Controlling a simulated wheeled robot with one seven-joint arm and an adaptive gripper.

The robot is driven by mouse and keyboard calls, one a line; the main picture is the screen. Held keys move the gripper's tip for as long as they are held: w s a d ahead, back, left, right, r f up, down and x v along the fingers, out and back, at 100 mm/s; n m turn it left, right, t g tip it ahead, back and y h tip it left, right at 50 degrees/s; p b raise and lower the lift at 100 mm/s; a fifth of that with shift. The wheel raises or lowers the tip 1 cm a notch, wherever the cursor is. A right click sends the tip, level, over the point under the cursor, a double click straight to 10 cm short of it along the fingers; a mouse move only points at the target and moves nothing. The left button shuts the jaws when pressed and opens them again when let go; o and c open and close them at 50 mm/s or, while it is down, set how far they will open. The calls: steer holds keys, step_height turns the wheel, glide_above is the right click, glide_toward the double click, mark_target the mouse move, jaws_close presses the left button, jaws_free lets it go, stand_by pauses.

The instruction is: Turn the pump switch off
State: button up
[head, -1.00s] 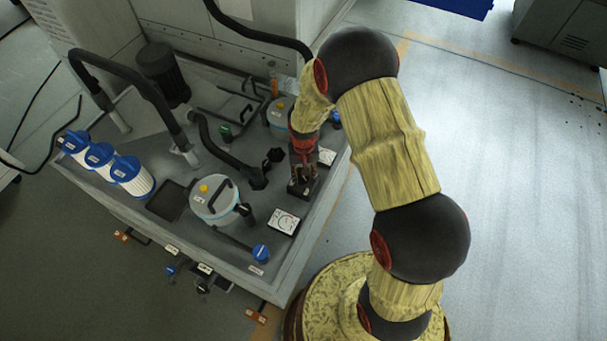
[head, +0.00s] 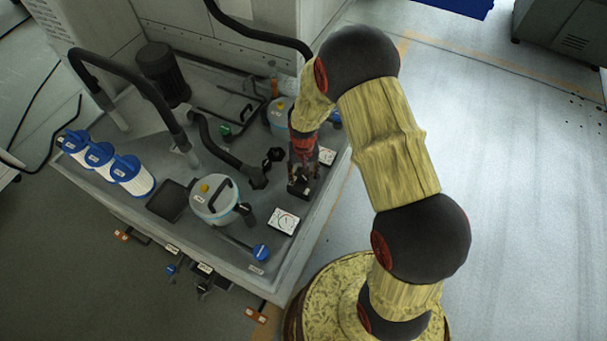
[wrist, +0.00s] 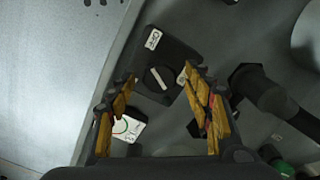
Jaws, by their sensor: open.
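The pump switch is a black box with a round dark knob (wrist: 158,79) in the wrist view. A pale bar on the knob slants from upper left to lower right. A white OFF label (wrist: 153,39) is at the box's upper left; a second pale label (wrist: 184,77) is partly hidden by the right finger. My gripper (wrist: 160,88) is open, with its yellow-padded fingers on either side of the knob; I cannot tell whether they touch it. In the head view my gripper (head: 302,174) points down over the switch box (head: 300,191), hiding most of it.
A white gauge (head: 284,221) lies in front of the switch, another gauge (head: 327,157) behind it. A lidded canister (head: 214,203), black hose (head: 228,152) and blue-handled valve (head: 261,252) share the tray. Several blue-capped filters (head: 132,175) stand left. Open floor is at right.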

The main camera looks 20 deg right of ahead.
mark_target(303, 177)
step_height(303, 177, up, 12)
stand_by(0.4)
steer(key=shift+f, duration=0.1)
stand_by(0.4)
steer(key=s+r+n+t, duration=0.1)
steer(key=s+r+t, duration=0.1)
steer(key=s+r, duration=0.9)
steer(key=s+r+n+t, duration=0.1)
steer(key=s+r+t, duration=0.2)
steer(key=s+r, duration=0.8)
step_height(303, 177, up, 8)
steer(key=shift+s+f+n+t, duration=0.1)
steer(key=shift+s+n+t, duration=0.05)
steer(key=shift+n+t, duration=0.15)
